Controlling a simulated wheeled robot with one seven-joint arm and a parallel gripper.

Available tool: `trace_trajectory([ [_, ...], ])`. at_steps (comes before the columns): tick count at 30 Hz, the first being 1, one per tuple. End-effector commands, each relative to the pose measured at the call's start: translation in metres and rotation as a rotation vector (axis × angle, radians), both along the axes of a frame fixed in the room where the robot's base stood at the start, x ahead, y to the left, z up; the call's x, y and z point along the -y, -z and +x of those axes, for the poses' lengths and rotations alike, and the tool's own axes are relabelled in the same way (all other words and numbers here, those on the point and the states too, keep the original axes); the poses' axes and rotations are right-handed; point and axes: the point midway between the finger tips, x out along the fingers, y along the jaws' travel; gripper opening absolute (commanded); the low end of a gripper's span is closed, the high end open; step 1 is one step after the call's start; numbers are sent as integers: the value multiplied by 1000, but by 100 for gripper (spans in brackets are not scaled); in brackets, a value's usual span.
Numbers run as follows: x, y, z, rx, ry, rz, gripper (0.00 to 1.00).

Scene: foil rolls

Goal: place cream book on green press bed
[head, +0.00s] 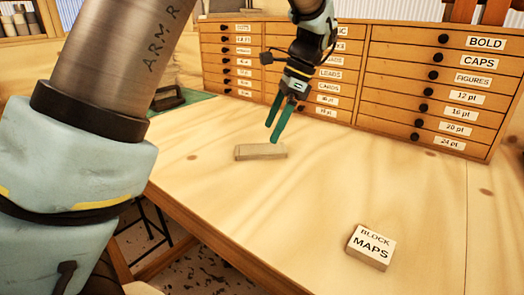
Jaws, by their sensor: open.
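A flat cream-beige block (260,152), seemingly the cream book, lies on the wooden table below my gripper. My gripper (271,133) has green fingers, points down and is open and empty. Its fingertips are just above or behind the block; I cannot tell the exact gap. A green flat surface (207,97), seemingly the press bed, shows to the left of my gripper, at the back of the table. My own arm hides much of its left part.
A wooden drawer cabinet (430,88) with labelled drawers stands along the back. A small block labelled "BLOCK MAPS" (371,247) lies at the front right. A dark metal object (168,95) stands by the green surface. The table's middle (330,190) is clear.

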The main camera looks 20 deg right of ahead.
Motion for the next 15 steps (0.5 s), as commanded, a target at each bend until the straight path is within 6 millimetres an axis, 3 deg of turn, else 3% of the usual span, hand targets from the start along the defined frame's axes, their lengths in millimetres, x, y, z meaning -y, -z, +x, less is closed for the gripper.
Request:
trace_trajectory([
  [9,-17,37,6,-2,-2,4,100],
  [15,-21,48,7,-2,-2,1,100],
])
